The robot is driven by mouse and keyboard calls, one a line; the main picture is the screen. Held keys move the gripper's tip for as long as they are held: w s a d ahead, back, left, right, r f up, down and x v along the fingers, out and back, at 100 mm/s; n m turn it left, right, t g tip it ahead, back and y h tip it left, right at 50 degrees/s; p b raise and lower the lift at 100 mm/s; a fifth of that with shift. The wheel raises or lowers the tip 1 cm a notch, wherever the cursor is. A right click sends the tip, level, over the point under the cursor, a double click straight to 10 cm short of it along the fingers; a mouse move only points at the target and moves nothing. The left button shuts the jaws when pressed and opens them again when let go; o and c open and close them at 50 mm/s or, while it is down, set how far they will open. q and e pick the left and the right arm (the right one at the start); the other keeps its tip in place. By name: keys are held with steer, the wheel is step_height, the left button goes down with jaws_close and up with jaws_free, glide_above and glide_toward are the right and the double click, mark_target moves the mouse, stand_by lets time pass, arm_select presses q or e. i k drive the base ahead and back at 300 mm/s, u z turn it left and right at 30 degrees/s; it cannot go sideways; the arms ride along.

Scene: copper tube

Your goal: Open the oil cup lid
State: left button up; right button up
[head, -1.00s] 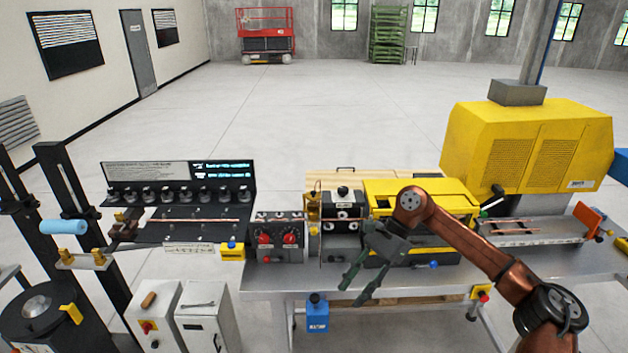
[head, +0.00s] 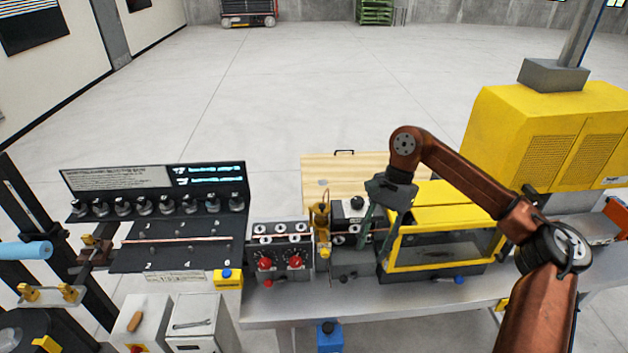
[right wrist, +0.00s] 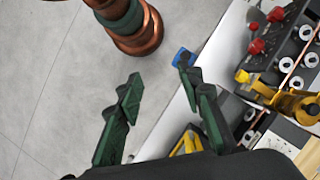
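The oil cup (head: 321,216) is a small amber and brass cup standing on the bench between the box with red knobs and the dark roller unit. Its lid is too small to tell whether it is open. In the right wrist view a yellow brass fitting (right wrist: 292,101), likely the oil cup's assembly, lies at the right, outside my fingers. My right gripper (head: 372,247) points down to the right of the cup, in front of the roller unit, apart from the cup. The wrist view shows its green fingers (right wrist: 158,79) spread, with nothing between them. My left gripper is not in view.
The red-knob box (head: 281,252) stands left of the cup. A yellow-framed machine (head: 447,245) stands right of my gripper, and the dark roller unit (head: 357,262) is close behind it. A wooden board (head: 315,170) is behind the cup. The space above the cup looks clear.

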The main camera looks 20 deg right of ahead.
mark_target(322, 208)
steer(key=i, duration=0.95)
